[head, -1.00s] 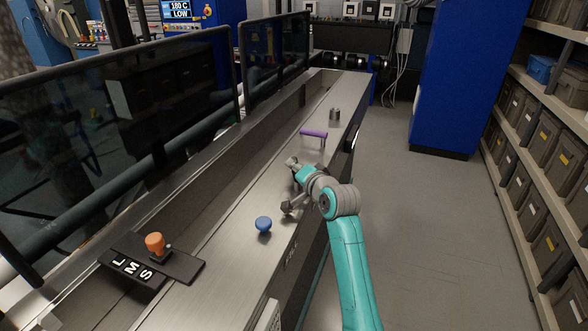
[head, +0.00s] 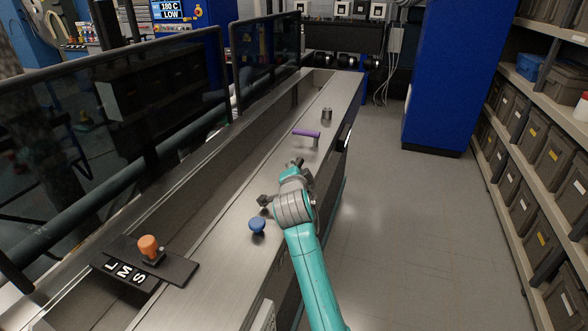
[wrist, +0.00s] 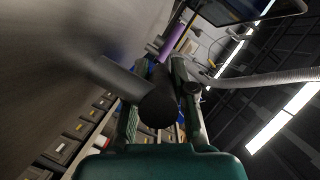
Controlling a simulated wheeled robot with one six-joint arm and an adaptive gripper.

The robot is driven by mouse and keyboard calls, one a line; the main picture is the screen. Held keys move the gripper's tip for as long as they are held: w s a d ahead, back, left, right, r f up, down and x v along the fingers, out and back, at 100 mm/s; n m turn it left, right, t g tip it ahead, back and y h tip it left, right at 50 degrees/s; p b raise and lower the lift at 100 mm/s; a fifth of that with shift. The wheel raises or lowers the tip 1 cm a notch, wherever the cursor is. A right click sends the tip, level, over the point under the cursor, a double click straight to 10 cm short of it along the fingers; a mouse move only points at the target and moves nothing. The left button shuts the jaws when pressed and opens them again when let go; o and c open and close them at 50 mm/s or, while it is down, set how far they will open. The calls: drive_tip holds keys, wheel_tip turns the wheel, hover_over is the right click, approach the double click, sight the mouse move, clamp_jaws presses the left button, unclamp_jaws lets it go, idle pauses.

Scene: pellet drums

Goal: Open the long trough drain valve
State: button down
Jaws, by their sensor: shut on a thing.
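My gripper shows in the wrist view (wrist: 160,108), shut on a dark grey bar handle (wrist: 122,76) with a round dark end between the fingers. In the head view my wrist (head: 291,203) is over the right edge of the long steel trough (head: 222,232) and hides most of the fingers and the held handle. A purple lever (head: 306,133) stands on the trough top beyond my gripper, and it also shows in the wrist view (wrist: 172,40). A blue round knob (head: 257,225) stands nearer, left of my arm. I cannot read a valve label.
An orange knob (head: 148,245) sits on a black plate marked L, M, S (head: 125,272). A small metal cylinder (head: 327,114) stands farther along the top. Dark glass guards (head: 110,120) line the left. Shelves of bins (head: 540,150) stand right, with clear floor (head: 400,220) between.

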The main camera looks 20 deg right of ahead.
idle(0.3)
drive_tip(key=c, duration=1)
unclamp_jaws()
drive_tip(key=shift+o, duration=0.2)
wheel_tip(320, 180, up, 10)
